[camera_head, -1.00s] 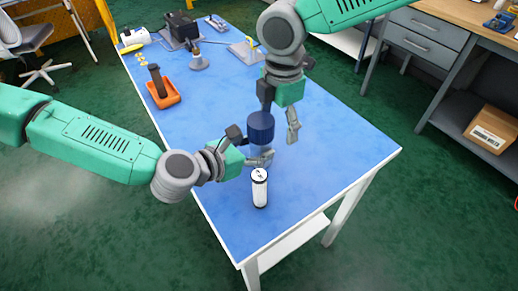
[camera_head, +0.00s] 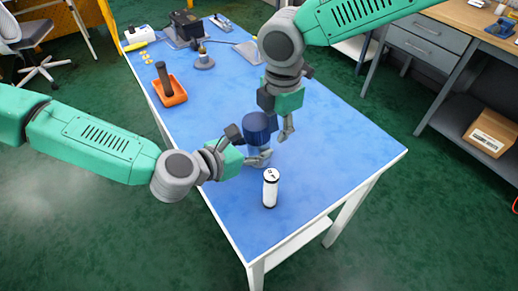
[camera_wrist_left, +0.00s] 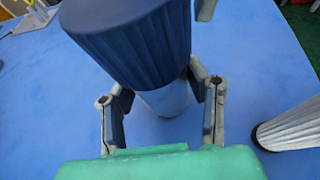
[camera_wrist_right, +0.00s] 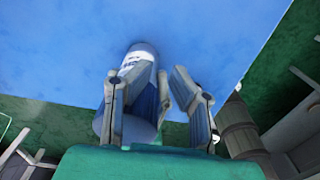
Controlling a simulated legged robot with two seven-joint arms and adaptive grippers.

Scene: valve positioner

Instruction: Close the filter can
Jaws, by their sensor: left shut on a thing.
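The dark blue ribbed lid (camera_head: 257,123) sits over the pale translucent can body (camera_head: 257,150); I cannot tell whether it is seated. In the left wrist view, the lid (camera_wrist_left: 130,35) hides the body's top, and the body (camera_wrist_left: 165,98) is between my fingers. My left gripper (camera_head: 250,156) is shut on the can body from the left. My right gripper (camera_head: 275,120) points down beside the lid, its fingers apart. In the right wrist view, its left finger overlaps the can and blue gap shows beside the right finger (camera_wrist_right: 190,90).
An orange tray (camera_head: 172,95) with a dark upright handle lies at the back left. Several devices stand at the far end. The table's right side is clear.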

